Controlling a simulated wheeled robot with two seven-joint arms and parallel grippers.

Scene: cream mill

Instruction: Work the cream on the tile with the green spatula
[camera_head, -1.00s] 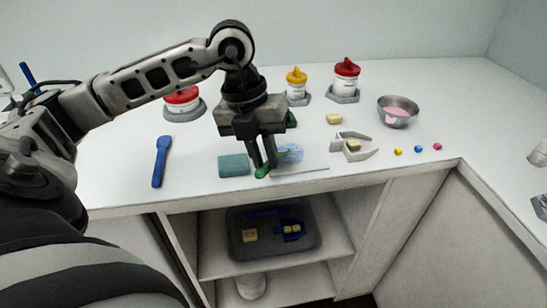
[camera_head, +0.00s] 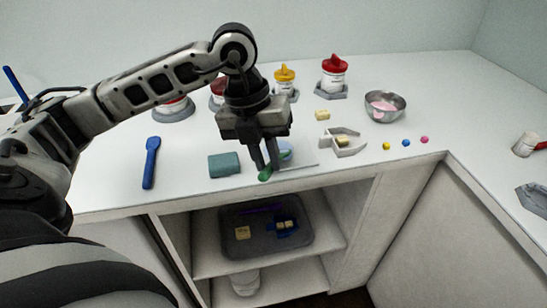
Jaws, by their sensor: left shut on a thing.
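My left gripper (camera_head: 265,160) is shut on the green spatula (camera_head: 265,174), pointing down near the counter's front edge. Only a green end of the spatula shows below the fingers; the rest is hidden by the gripper. The white tile (camera_head: 303,162) lies flat just right of the fingers, its left part hidden behind them. Light blue cream (camera_head: 286,153) shows on the tile right beside the fingers. Whether the spatula touches the tile or cream cannot be told. My right gripper is not in view.
A teal block (camera_head: 224,165) and a blue spatula (camera_head: 151,163) lie left. A grey holder (camera_head: 350,147), a metal bowl with pink cream (camera_head: 385,106) and small coloured balls (camera_head: 406,143) are right. Lidded jars (camera_head: 334,77) stand behind. A dark tray (camera_head: 300,243) sits on the shelf below.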

